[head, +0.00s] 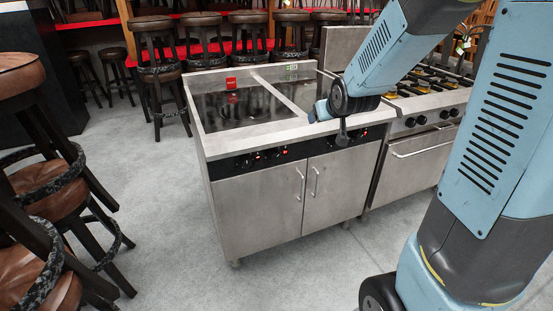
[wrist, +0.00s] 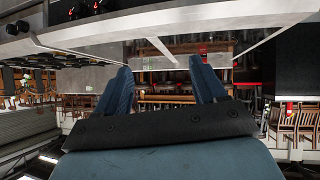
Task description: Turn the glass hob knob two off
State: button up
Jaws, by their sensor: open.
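The glass hob (head: 235,108) is a steel cabinet with two black glass panels on top. Its black control strip (head: 317,147) carries dark knobs with red lights; left knobs (head: 243,161) are clear, and others sit at the right end, partly behind my arm. I cannot read which is knob two. In the wrist view, knobs with red marks (wrist: 73,11) show upside down at top left. My gripper (wrist: 164,80) has two blue fingers spread apart with nothing between them. In the head view my gripper (head: 319,111) is by the hob's front right edge, apart from the left knobs.
A steel gas range (head: 425,120) with black knobs stands right of the hob. Stacked stools (head: 35,170) stand at the left, and more stools (head: 205,40) line the back. The grey floor in front of the hob is clear.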

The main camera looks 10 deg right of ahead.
jog(key=w+a+f+n+t+y, duration=0.1)
jog(key=w+a+f+t, duration=0.1)
jog(key=w+f, duration=0.55)
jog(key=n+t+y, duration=0.4)
send_near(276, 157)
jog(key=x, duration=0.9)
jog(key=shift+w, duration=0.2)
jog(key=c, duration=1.1)
